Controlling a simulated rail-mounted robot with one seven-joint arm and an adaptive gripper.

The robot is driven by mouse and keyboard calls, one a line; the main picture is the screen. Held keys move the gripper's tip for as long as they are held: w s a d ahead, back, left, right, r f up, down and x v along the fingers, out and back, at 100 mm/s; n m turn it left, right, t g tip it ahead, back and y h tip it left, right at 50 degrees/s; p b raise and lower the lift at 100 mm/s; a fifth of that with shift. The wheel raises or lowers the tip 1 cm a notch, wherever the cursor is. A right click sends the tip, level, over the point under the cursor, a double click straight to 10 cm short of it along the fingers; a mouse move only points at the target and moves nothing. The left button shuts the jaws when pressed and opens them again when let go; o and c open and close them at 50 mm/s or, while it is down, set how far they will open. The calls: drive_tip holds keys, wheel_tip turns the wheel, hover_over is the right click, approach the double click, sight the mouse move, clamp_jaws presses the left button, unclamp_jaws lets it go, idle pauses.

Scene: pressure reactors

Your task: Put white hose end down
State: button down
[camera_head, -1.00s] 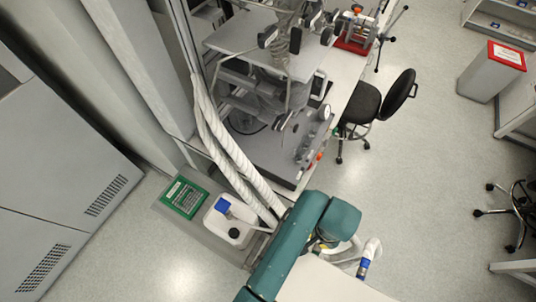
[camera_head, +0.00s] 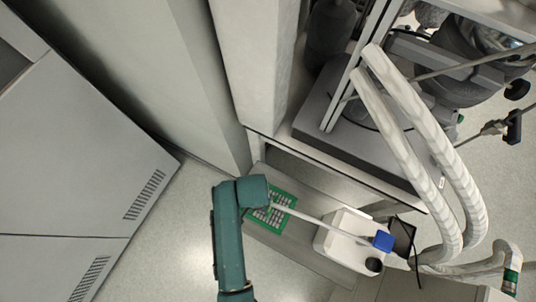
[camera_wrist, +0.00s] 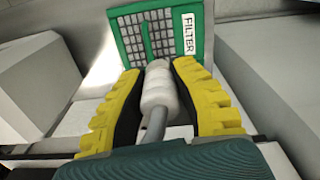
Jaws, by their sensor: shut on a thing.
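In the wrist view my gripper (camera_wrist: 160,70), with yellow fingers and dark pads, is shut on the white hose end (camera_wrist: 158,95). The hose end is a ribbed white piece with a thinner grey tube below it in the picture. A green-framed grid labelled FILTER (camera_wrist: 160,35) lies just beyond the fingertips; I cannot tell whether the hose end touches it. In the head view my teal arm reaches over the green grid (camera_head: 270,213), and my gripper is hidden. A thin pale tube (camera_head: 322,222) runs from there toward the blue cap (camera_head: 383,241).
Thick white wrapped hoses (camera_head: 412,140) loop down from the frame at the right. A large grey cabinet (camera_head: 70,180) stands at the left. Bare floor (camera_head: 185,245) shows between cabinet and arm.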

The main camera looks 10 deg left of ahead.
drive_tip(key=m+b, duration=0.1)
drive_tip(key=b, duration=0.9)
hover_over(254, 230)
wheel_tip(254, 230, down, 15)
drive_tip(key=shift+s, duration=0.1)
wheel_tip(254, 230, down, 10)
drive_tip(key=b, duration=0.3)
drive_tip(key=shift+f, duration=0.1)
drive_tip(key=c, duration=1)
unclamp_jaws()
